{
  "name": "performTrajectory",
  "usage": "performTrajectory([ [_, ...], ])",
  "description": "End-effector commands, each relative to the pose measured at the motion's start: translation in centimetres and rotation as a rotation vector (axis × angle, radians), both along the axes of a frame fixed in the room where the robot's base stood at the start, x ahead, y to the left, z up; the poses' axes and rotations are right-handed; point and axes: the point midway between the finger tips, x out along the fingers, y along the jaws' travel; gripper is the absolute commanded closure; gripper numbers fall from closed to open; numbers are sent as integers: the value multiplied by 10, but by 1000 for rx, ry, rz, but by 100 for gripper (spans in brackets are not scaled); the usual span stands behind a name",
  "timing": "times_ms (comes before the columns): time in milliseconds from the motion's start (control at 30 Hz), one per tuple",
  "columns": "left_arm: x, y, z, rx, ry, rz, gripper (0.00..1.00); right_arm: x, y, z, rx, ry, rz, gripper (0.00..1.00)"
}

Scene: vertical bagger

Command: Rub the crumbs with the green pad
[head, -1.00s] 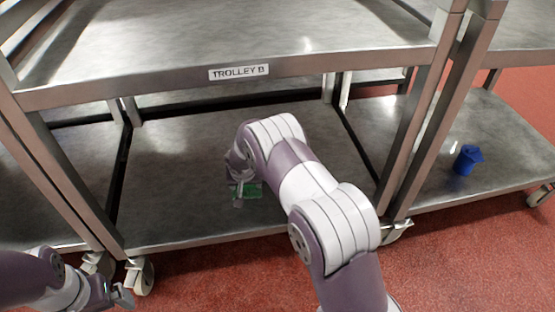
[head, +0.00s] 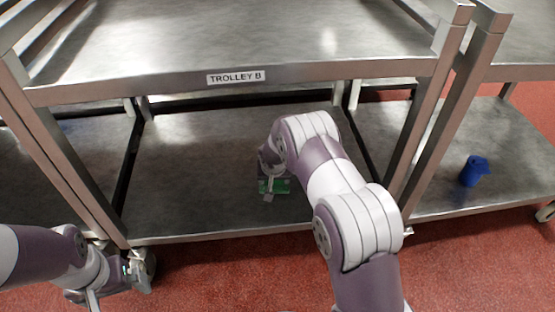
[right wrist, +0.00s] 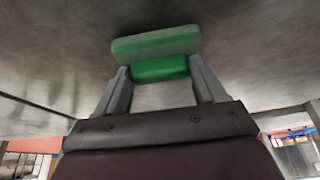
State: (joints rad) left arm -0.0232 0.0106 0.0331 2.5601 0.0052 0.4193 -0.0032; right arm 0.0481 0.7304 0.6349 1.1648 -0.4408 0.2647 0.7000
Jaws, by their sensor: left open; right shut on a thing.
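The green pad (head: 281,187) is at the lower shelf (head: 190,150) of the trolley labelled TROLLEY B. My right gripper (head: 270,184) reaches in under the upper shelf and is shut on the pad. In the right wrist view the pad (right wrist: 155,44) lies across both fingertips of the gripper (right wrist: 160,72), close to the grey metal surface. I cannot tell whether it touches that surface. I make out no crumbs in either view; my right arm hides part of the shelf. My left gripper (head: 138,277) is open at the lower left, in front of the trolley.
The upper shelf (head: 240,40) overhangs the pad, and steel posts (head: 425,120) bound the opening. A blue object (head: 473,171) stands on the lower shelf of the trolley at right. The lower shelf left of the pad looks clear. Red floor (head: 220,280) lies in front.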

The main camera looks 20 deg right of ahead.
Motion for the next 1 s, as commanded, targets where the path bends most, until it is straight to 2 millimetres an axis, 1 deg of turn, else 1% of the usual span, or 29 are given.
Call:
performTrajectory([
  [33,0,0,9,0,0,0,3,2,0,15,0,-6,0,54],
  [600,0,0,53,0,0,0,3,5,-5,66,0,-8,3,54],
  [733,0,0,57,0,0,0,3,5,-5,71,1,-7,3,54],
  [1000,0,0,56,0,0,0,3,5,-5,70,1,-7,3,54],
])
